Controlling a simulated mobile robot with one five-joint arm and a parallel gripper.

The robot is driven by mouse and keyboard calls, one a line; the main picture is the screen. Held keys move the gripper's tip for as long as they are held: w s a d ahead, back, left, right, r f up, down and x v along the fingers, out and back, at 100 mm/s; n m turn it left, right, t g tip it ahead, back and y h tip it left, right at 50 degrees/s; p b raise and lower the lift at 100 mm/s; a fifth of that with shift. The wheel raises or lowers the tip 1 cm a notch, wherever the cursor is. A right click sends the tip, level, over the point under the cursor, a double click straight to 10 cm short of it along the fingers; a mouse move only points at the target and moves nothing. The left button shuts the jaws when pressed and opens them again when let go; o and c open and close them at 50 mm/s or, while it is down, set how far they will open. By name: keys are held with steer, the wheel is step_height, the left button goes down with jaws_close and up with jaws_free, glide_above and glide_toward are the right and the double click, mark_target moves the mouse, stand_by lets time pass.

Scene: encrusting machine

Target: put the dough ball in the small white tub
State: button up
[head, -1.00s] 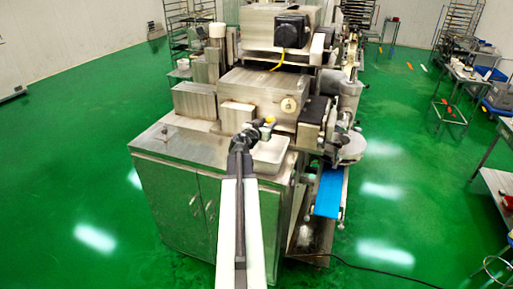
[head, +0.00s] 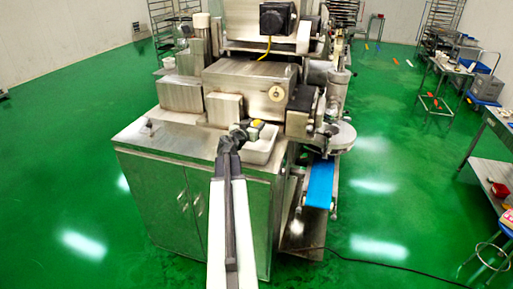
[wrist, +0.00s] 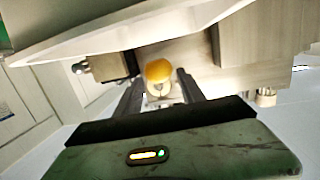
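The yellow dough ball (head: 257,123) is at the tip of my gripper (head: 252,127), above the small white tub. In the wrist view the ball (wrist: 158,71) sits between the two dark fingertips (wrist: 159,77), and my gripper is shut on it. The small white tub (head: 262,157) stands on the metal cabinet top, below and a little right of the gripper. My gripper and wrist hide part of its left side and rim. The ball looks apart from the tub.
The steel encrusting machine (head: 246,88) rises right behind the tub, with a steel box (head: 224,109) close to the gripper. A blue conveyor belt (head: 320,184) is at the right. The cabinet top (head: 165,136) is clear at the left.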

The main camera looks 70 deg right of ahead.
steer(key=shift+o, duration=0.6)
steer(key=a+r+p, duration=0.1)
steer(key=a, duration=0.6)
steer(key=shift+a, duration=0.35)
steer(key=shift+w+r, duration=0.1)
steer(key=shift+w, duration=0.05)
